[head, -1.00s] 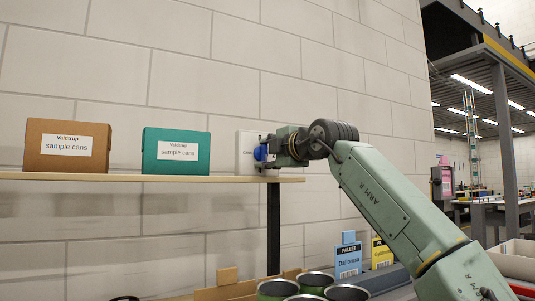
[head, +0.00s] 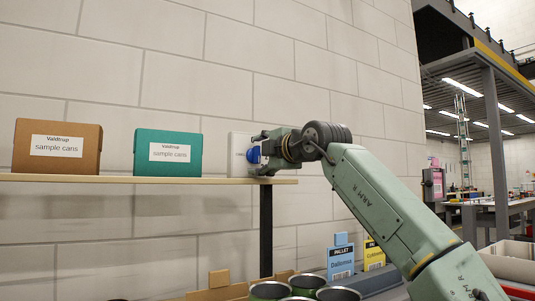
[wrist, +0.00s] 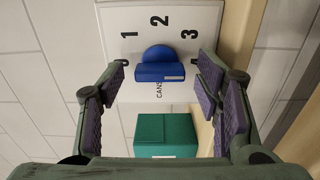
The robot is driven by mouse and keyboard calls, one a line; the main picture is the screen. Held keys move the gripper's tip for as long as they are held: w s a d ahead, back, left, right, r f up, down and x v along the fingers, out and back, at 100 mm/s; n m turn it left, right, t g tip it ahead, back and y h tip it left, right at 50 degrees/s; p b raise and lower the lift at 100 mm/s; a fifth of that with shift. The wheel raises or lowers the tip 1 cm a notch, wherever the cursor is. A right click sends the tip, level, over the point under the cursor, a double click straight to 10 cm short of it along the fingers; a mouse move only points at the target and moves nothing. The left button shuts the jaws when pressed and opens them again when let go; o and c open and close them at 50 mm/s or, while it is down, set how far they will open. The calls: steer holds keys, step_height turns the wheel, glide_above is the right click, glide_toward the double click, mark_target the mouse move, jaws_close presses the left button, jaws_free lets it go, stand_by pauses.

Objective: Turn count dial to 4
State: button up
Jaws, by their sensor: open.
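The count dial is a blue knob (wrist: 160,56) with a raised bar across it, on a white panel (wrist: 120,14). Numerals 1, 2 and 3 show around it in the wrist view, with "CANS" lettering below. A 4 cannot be made out clearly. A pale mark sits near the right end of the bar. My gripper (wrist: 161,78) is open, its two pads on either side of the bar with a gap each side. In the head view the blue knob (head: 253,155) is partly hidden by my gripper, at the shelf's right end.
A brown box (head: 57,160) and a green box (head: 168,168) labelled "sample cans" stand on the wooden shelf (head: 110,179), left of the panel. Open cans (head: 338,295) and blue and yellow pallet cards (head: 341,262) are below. A block wall is behind.

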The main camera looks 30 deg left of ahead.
steer(key=v, duration=1.1)
steer(key=shift+s+d, duration=0.25)
steer(key=shift+d, duration=0.05)
